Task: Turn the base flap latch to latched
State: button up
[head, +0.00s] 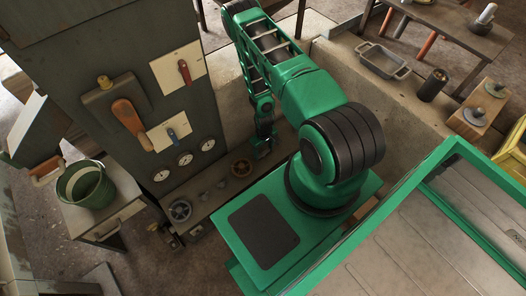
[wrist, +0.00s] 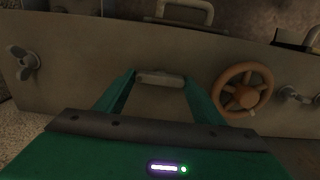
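A winged knob (wrist: 22,62) is on the panel at far left. The orange-brown handwheel (wrist: 243,90) is to the right, with another small knob (wrist: 293,95) beyond it.
A pale loop handle (wrist: 184,10) is at the top of the wrist view. A dark handwheel (head: 180,210) and small knobs (head: 204,197) line the base ledge. Gauges (head: 185,159) and levers (head: 184,72) are above. A bucket (head: 87,186) stands at left.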

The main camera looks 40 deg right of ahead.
aim_at(264, 152)
jog(key=o, duration=0.4)
jog(key=shift+r, duration=0.1)
jog(key=shift+r, duration=3.65)
